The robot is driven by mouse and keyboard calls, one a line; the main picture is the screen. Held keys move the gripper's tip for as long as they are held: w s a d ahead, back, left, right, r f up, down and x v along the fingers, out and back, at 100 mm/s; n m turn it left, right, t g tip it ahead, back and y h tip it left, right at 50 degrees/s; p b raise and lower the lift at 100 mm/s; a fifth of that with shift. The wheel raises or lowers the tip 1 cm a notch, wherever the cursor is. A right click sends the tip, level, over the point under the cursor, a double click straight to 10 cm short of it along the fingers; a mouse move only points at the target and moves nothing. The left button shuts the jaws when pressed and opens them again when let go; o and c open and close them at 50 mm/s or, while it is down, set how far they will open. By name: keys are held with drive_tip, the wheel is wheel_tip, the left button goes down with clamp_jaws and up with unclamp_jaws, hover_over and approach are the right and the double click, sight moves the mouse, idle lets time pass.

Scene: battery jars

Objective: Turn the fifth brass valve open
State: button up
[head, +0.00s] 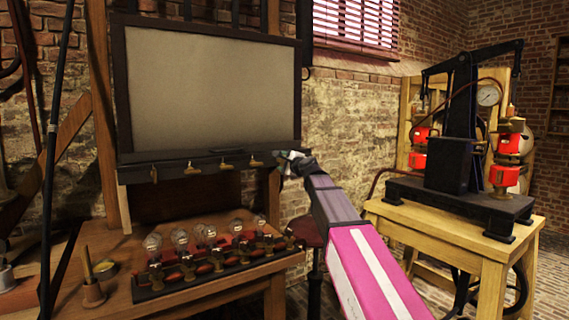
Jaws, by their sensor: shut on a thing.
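A row of small brass valves (192,168) runs along a dark bar (170,160) below a framed grey panel. The row includes valves near the left end (154,173), right of the middle (226,163) and farther right (255,161). My gripper (286,163) is at the right end of this bar, to the right of the last clearly visible valve. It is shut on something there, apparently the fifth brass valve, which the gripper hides. I cannot see how far that valve is turned.
Below, a wooden bench (215,285) bears a rack of glass bulbs (180,238) and brass fittings (187,266). A black pump apparatus (455,150) stands on a wooden table (470,235) at right. Brick walls enclose the room.

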drive_tip(key=shift+n, duration=1.9)
drive_tip(key=o, duration=0.9)
drive_tip(key=v, duration=1)
drive_tip(key=shift+s+d, duration=0.25)
drive_tip(key=shift+s, duration=0.1)
